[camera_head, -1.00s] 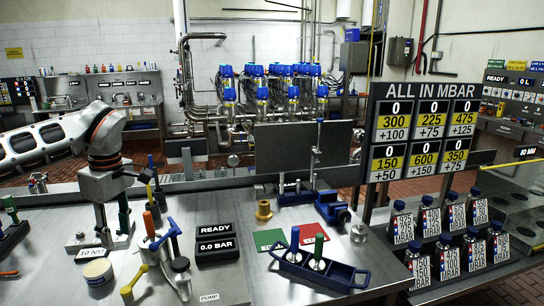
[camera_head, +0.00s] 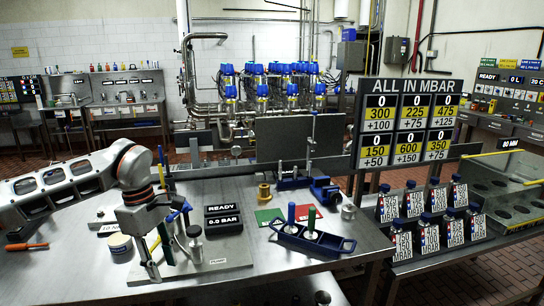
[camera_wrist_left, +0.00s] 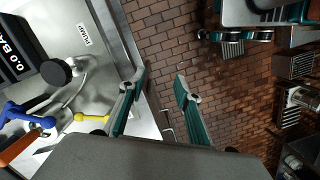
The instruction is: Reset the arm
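My left arm (camera_head: 60,185) comes in from the left over the steel bench. Its gripper (camera_head: 151,270) points down at the front of the pump station, in front of the lever handles. In the left wrist view the two green-sided fingers (camera_wrist_left: 159,78) stand apart with nothing between them; brick floor shows behind. A blue lever (camera_wrist_left: 30,117), a yellow lever (camera_wrist_left: 90,117) and a black knob (camera_wrist_left: 56,72) are left of the fingers, apart from them. The gripper hides part of the station in the head view. My right gripper is not in view.
The display (camera_head: 222,216) reads READY and 0.0 BAR. A blue tray (camera_head: 335,243) with upright pegs sits to the right. A pressure board (camera_head: 408,118) stands above labelled bottles (camera_head: 429,237). The bench (camera_head: 60,280) is largely clear at the front left.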

